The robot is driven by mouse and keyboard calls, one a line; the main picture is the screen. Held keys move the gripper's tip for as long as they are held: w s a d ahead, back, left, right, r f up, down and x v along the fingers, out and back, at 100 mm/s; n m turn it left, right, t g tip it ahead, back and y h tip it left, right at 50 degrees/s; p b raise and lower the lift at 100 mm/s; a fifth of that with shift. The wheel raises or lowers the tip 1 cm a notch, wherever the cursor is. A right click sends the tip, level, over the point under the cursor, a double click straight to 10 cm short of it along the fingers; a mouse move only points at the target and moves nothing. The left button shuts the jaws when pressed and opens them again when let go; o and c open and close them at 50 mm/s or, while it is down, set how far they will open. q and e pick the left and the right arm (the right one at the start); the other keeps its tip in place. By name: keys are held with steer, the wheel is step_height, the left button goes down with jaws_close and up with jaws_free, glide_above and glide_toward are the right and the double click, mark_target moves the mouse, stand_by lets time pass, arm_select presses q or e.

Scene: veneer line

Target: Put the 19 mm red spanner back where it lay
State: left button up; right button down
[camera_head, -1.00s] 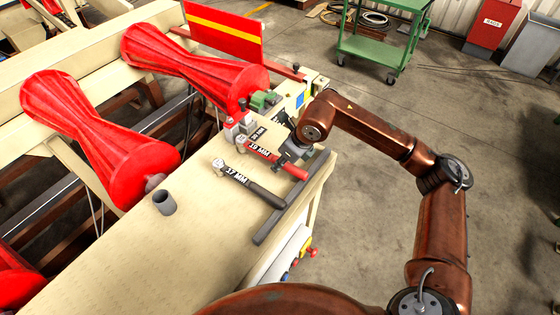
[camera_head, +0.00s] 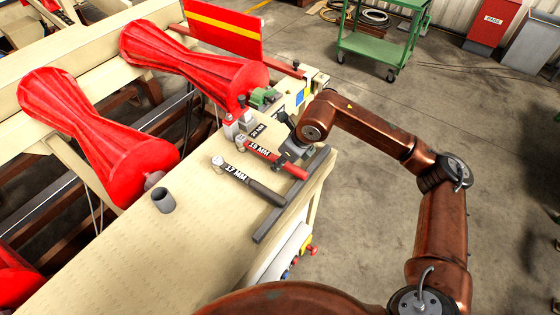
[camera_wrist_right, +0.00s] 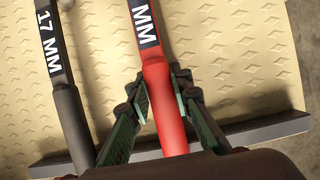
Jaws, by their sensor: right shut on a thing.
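My left gripper is not in view.
The grey bar (camera_head: 268,228) runs along the table's front edge. The tabletop nearer me is clear.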

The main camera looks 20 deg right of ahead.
steer(key=c, duration=1.7)
jaws_free()
steer(key=shift+o, duration=0.2)
steer(key=shift+r, duration=0.1)
steer(key=shift+r+p, duration=2.15)
steer(key=shift+r, duration=1.85)
steer(key=shift+f, duration=0.1)
